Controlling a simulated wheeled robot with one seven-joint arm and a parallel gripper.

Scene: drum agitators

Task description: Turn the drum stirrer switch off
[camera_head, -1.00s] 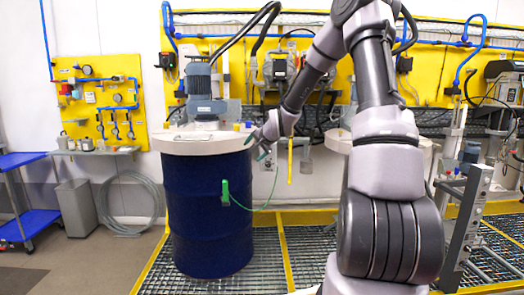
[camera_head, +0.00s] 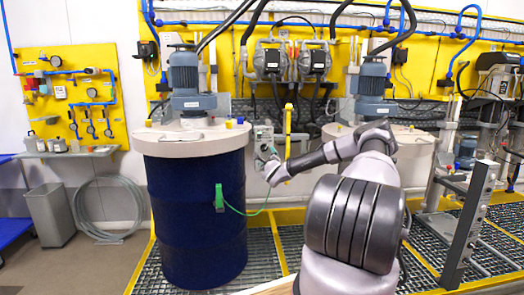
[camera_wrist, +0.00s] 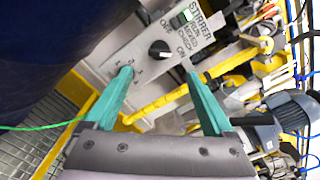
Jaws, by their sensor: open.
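The stirrer switch is a round black knob (camera_wrist: 160,50) on a grey panel (camera_wrist: 125,62) labelled STIRRER, with OFF and ON marks, in the wrist view. A pale mark shows on the knob, seemingly on its ON side, but it is small. My gripper (camera_wrist: 158,73) is open, its two green fingers apart with the knob showing beyond and between their tips. No contact with the knob shows. In the head view my gripper (camera_head: 272,168) is at the grey switch box (camera_head: 263,137), right of the blue drum (camera_head: 195,215); the knob is too small to make out there.
A yellow upright post (camera_head: 288,145) stands close to the right of my gripper. A green clamp (camera_head: 219,197) on the drum carries a thin green cable. A stirrer motor (camera_head: 184,75) stands on the drum lid. A second motor (camera_head: 371,85) is further right.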

